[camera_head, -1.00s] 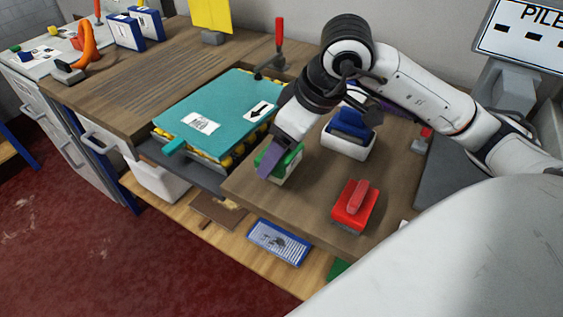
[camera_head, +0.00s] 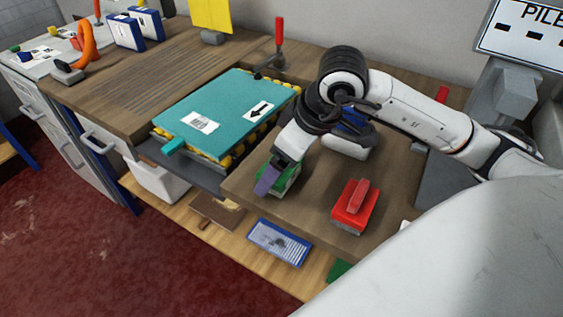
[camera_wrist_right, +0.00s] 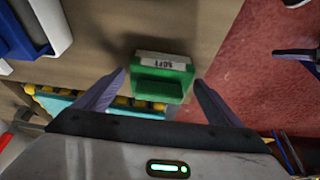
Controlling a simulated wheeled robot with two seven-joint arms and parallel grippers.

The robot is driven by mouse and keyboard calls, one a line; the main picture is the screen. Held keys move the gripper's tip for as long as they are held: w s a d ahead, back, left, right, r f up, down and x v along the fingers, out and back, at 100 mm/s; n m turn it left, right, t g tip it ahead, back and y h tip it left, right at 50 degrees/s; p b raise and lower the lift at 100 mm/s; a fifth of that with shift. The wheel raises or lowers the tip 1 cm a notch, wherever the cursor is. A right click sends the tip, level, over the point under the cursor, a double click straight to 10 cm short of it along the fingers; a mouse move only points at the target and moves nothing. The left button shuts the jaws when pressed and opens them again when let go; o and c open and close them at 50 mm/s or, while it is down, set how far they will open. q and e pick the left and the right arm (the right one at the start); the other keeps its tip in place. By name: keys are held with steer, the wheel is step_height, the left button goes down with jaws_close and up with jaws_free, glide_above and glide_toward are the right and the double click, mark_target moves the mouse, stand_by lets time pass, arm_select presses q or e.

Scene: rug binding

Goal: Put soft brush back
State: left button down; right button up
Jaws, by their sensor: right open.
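The soft brush (camera_head: 292,180) is a green block with a white part, standing near the front edge of the wooden worktop. In the right wrist view its green body (camera_wrist_right: 160,84) shows a label reading "SOFT". My right gripper (camera_head: 269,182) is over it in the head view and partly hides it. In the right wrist view the open purple fingers (camera_wrist_right: 160,77) lie on either side of the block, with gaps visible. I cannot tell how deep the fingers reach. My left gripper is not in view.
A red brush (camera_head: 355,203) stands to the right on the worktop (camera_head: 315,215). A white holder with a blue piece (camera_head: 350,148) is behind my right arm. A teal board (camera_head: 215,110) on a yellow-black edged base lies left. A blue-framed item (camera_head: 279,243) lies on the lower shelf.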

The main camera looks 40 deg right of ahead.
steer(key=shift+d+r, duration=0.1)
steer(key=shift+r, duration=0.4)
steer(key=v, duration=1.1)
steer(key=shift+s+r, duration=0.2)
steer(key=shift+c, duration=0.3)
